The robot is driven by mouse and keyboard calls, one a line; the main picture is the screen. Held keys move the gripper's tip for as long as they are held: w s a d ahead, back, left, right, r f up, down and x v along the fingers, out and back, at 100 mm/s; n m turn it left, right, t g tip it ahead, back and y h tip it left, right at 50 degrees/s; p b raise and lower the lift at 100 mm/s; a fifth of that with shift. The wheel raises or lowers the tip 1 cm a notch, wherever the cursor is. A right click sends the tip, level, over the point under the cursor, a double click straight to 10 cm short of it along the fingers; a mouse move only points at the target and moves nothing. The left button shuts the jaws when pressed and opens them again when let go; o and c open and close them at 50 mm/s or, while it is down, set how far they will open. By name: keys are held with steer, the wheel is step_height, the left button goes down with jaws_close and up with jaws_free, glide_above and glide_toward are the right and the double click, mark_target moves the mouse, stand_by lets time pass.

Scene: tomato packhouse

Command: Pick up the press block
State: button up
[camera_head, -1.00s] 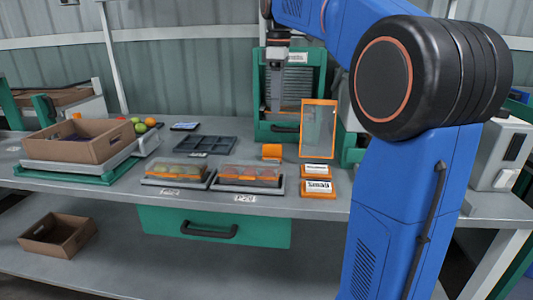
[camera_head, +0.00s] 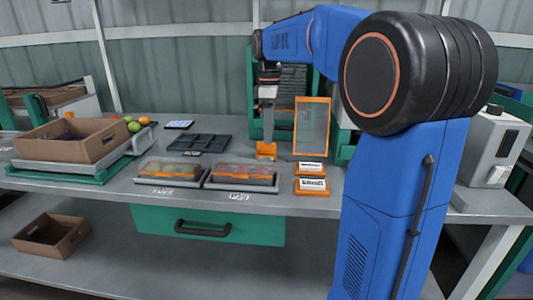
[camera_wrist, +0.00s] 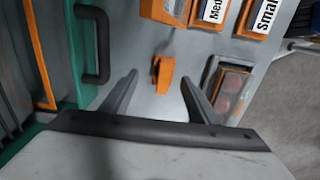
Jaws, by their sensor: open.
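The press block (camera_head: 266,151) is a small orange piece on the grey bench top, in front of the green press frame. In the wrist view the press block (camera_wrist: 163,75) lies between my two fingers, with grey bench around it. My gripper (camera_head: 267,139) points down right above it in the head view and partly covers it. The wrist view shows my gripper (camera_wrist: 159,77) open, with a finger apart on each side of the block. I cannot tell how far the fingertips are above the bench.
An orange-framed panel (camera_head: 312,127) stands just right of the block. Orange label blocks (camera_head: 311,186) lie in front of it. Packed tomato trays (camera_head: 242,177) and a dark divided tray (camera_head: 199,143) are to the left. A black handle (camera_wrist: 95,45) is close by.

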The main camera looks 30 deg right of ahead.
mark_target(267, 153)
steer(key=shift+s+a+f, duration=0.1)
steer(key=shift+a+f, duration=0.15)
steer(key=shift+f, duration=1.2)
steer(key=shift+s+a+f, duration=0.1)
steer(key=shift+a+f, duration=0.1)
steer(key=shift+f, duration=1.2)
steer(key=c, duration=1.2)
